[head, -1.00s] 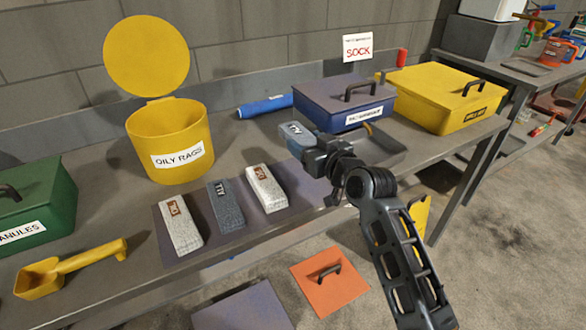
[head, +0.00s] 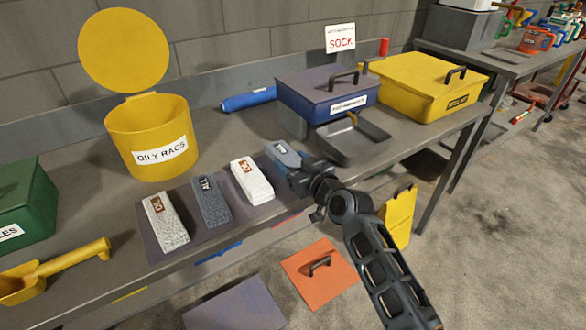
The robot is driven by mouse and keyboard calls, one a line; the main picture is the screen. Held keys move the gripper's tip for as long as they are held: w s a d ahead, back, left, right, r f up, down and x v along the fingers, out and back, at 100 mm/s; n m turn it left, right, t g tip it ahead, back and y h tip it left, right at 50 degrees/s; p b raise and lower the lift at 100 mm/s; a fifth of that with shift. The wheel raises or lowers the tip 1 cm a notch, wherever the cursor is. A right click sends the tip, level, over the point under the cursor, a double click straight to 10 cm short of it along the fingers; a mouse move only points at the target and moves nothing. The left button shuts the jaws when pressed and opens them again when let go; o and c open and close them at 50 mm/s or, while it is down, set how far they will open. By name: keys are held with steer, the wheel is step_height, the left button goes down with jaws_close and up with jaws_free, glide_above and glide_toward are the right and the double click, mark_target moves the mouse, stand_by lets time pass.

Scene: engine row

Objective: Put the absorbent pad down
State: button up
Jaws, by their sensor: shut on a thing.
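My gripper (head: 296,172) is shut on a blue-grey absorbent pad (head: 281,152) with a dark label on its top. The pad is at the right end of a row of pads, over or on the right part of a dark mat (head: 157,246); I cannot tell whether it touches the mat. To its left lie a white pad (head: 251,180), a dark grey pad (head: 211,200) and another white pad (head: 165,222), each with a label. The gripper hides the near right end of the held pad.
A yellow "OILY RAGS" bin (head: 150,115) with its lid up stands behind the mat. A yellow scoop (head: 65,262) and green box (head: 20,208) are at left.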

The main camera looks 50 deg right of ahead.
steer(key=shift+f, duration=0.55)
steer(key=shift+f, duration=0.2)
steer(key=o, duration=1)
steer(key=shift+o, duration=0.2)
steer(key=shift+r, duration=0.1)
